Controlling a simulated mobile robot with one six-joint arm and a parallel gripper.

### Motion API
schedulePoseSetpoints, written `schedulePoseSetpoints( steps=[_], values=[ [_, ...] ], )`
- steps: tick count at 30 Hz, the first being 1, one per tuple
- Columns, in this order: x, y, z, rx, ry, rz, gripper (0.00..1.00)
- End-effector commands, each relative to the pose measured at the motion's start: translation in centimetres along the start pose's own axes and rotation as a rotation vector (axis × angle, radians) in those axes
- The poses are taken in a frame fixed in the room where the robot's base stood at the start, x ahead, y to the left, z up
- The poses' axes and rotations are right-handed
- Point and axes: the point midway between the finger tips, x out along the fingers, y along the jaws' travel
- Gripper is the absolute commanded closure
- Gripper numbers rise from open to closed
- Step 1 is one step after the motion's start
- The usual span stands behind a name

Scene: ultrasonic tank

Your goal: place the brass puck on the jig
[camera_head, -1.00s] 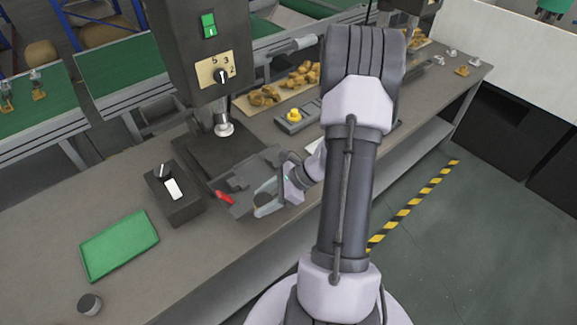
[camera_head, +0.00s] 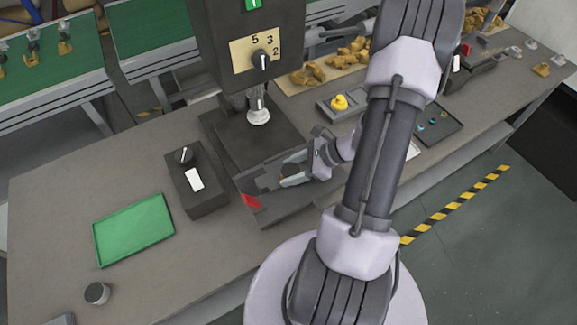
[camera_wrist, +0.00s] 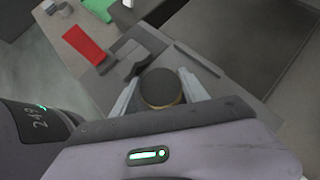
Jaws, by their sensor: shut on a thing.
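The brass puck (camera_wrist: 161,87) has a dark round top and a thin brass rim in the wrist view. My gripper (camera_wrist: 160,90) is shut on it, with one pale finger on each side. In the head view my gripper (camera_head: 293,175) holds the puck (camera_head: 292,170) over the grey jig plate (camera_head: 285,205). The jig carries a notched dark block (camera_wrist: 133,57) and a red clamp handle (camera_head: 251,201). The handle also shows in the wrist view (camera_wrist: 84,43). The puck is close to the notch. I cannot tell whether it touches the plate.
The press with its spindle (camera_head: 258,112) stands just behind the jig. A control box (camera_head: 193,185) with a knob and white switch is left of it. A green tray (camera_head: 135,230) and a dark cylinder (camera_head: 97,293) lie farther left. A yellow button box (camera_head: 340,103) is behind right.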

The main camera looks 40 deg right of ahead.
Motion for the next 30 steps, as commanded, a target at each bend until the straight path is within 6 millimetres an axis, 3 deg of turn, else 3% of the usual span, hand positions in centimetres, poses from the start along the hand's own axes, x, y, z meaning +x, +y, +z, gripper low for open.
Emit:
schedulePoseSetpoints(
  steps=[8, 9, 10, 21, 30],
  values=[
    [0.1, -0.1, -0.1, -0.001, -0.001, -0.002, 1.0],
    [0.1, -0.1, -0.1, -0.001, 0.0, -0.001, 0.46],
    [0.1, -0.1, -0.1, -0.001, 0.0, -0.001, 0.4],
    [-0.6, -0.1, 0.5, -0.001, 0.0, -0.002, 0.39],
    [-8.8, -0.2, 0.5, 0.0, 0.001, -0.005, 0.39]
  ],
)
